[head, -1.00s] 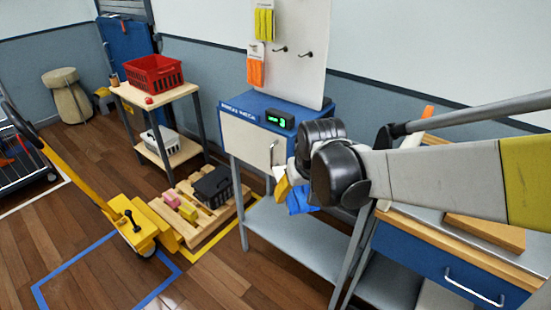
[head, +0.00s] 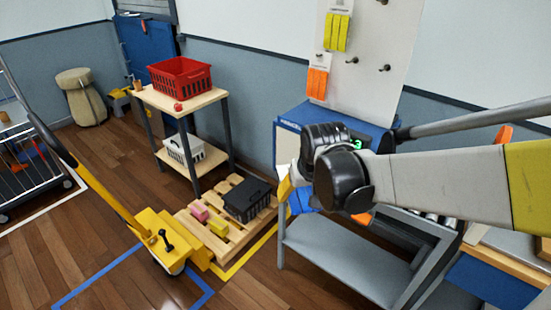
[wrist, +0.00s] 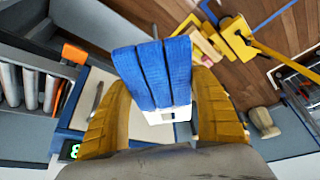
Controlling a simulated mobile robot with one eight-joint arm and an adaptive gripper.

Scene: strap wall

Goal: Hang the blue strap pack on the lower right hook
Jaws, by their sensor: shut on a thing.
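The blue strap pack (wrist: 153,72) is between the yellow fingers of my gripper (wrist: 160,110) in the wrist view, with its white card toward the palm. My gripper is shut on it. In the head view my gripper (head: 288,188) and part of the blue pack (head: 303,200) show below my wrist, in front of the blue cabinet; the rest is hidden. The white hook board (head: 375,50) stands behind to the right. A yellow strap pack (head: 337,31) hangs upper left and an orange pack (head: 317,82) below it. The lower right hook (head: 384,68) is bare.
The blue cabinet (head: 290,122) with a green display stands below the board. A wooden shelf stand holds a red crate (head: 180,77). A pallet with a black crate (head: 247,199) and a yellow pallet jack (head: 160,240) are on the floor at left.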

